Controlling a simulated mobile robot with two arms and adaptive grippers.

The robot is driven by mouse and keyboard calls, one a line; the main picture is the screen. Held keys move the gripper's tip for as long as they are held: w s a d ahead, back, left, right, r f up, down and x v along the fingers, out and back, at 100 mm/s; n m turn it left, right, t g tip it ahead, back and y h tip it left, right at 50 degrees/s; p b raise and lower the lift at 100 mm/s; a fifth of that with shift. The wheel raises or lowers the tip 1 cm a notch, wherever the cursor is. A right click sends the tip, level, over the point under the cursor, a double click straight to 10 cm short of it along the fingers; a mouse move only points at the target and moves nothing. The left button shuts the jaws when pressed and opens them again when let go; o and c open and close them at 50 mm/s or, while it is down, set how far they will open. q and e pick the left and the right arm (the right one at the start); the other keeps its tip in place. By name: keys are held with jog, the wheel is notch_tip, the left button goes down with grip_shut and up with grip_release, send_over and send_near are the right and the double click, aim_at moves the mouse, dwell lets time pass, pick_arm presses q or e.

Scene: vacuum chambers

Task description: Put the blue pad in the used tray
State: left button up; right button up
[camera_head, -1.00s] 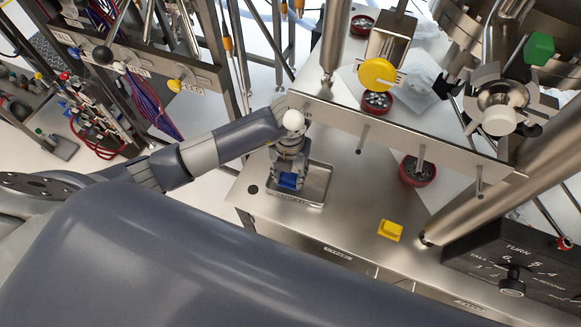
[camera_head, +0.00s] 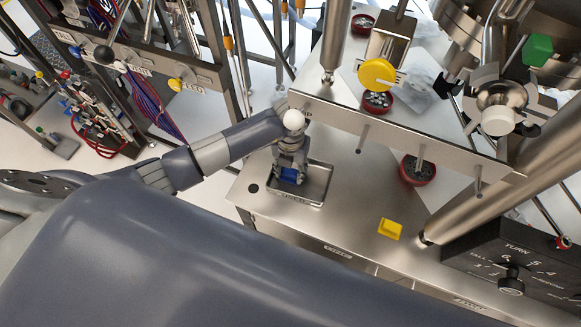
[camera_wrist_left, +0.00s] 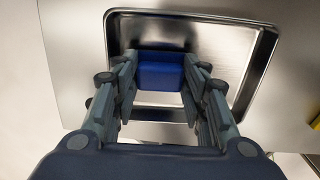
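The blue pad (camera_head: 290,175) is at the used tray (camera_head: 318,186), a shallow metal tray with a "USED" label on its front edge. In the left wrist view the pad (camera_wrist_left: 161,75) shows against the left part of the tray (camera_wrist_left: 232,50). My left gripper (camera_head: 288,168) points down over the tray. In the wrist view its fingers (camera_wrist_left: 161,72) lie along both sides of the pad and seem to touch it. Whether the pad rests on the tray floor is hard to tell. My right gripper is not in view.
A yellow pad (camera_head: 390,229) lies on the metal table to the right. A metal plate (camera_head: 400,128) stands just behind the tray, with red round dishes (camera_head: 418,170) nearby. A black control box (camera_head: 515,262) is at the lower right. The table between tray and yellow pad is clear.

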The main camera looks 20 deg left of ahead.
aim_at(291, 171)
pick_arm(q)
jog(key=shift+o, duration=1.3)
jog(key=shift+r, duration=0.1)
jog(key=shift+r, duration=0.3)
notch_tip(291, 171, up, 12)
jog(key=shift+f, duration=0.2)
